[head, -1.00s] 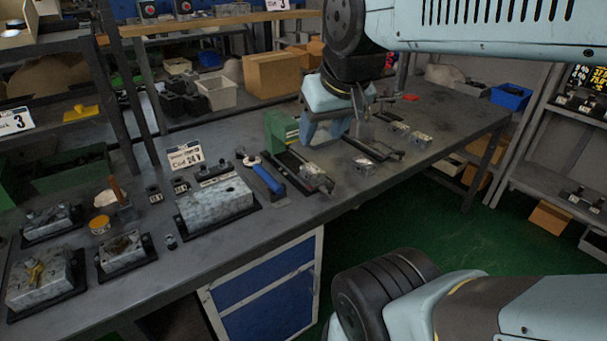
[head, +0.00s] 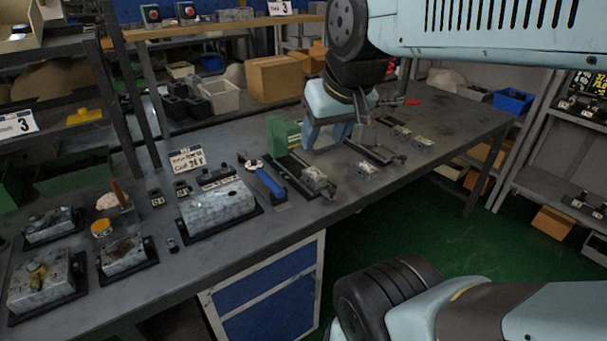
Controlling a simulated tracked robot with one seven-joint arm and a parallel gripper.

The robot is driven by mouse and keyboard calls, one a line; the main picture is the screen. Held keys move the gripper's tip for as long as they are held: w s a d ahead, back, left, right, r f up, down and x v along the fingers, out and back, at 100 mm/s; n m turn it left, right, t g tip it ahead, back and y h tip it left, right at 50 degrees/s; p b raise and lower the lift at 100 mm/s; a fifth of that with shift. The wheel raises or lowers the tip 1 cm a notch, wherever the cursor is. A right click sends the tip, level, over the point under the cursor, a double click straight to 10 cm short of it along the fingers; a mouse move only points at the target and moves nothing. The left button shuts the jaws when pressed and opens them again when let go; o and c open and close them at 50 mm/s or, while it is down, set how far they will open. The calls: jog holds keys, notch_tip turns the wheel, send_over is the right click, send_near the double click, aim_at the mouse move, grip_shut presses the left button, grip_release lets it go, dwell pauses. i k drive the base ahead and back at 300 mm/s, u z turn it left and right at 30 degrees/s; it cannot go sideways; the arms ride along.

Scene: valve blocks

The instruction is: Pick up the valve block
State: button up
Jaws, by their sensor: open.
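Several grey metal valve blocks stand on the workbench (head: 150,270); I cannot tell which one the task means. The largest block (head: 217,205) sits on a dark base in the middle left. Others stand at left: one upper (head: 53,226), one lower with a yellow part on top (head: 40,281), and one beside them (head: 124,254). Smaller metal pieces lie to the right, one on a dark fixture (head: 317,179) and one next to it (head: 366,166). My gripper (head: 328,134) is open and points down over the back of the bench, behind these pieces. Its fingertips are small and partly unclear.
A blue-handled tool (head: 268,181) lies by the large block. A cardboard box (head: 274,77) and white bin (head: 219,95) stand behind.

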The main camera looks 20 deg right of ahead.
aim_at(315, 178)
jog(key=u, duration=0.75)
jog(key=i, duration=0.1)
jog(key=z, duration=2.6)
jog(key=k, duration=1.55)
jog(key=u, duration=0.35)
jog(key=i, duration=1)
jog(key=u, duration=0.15)
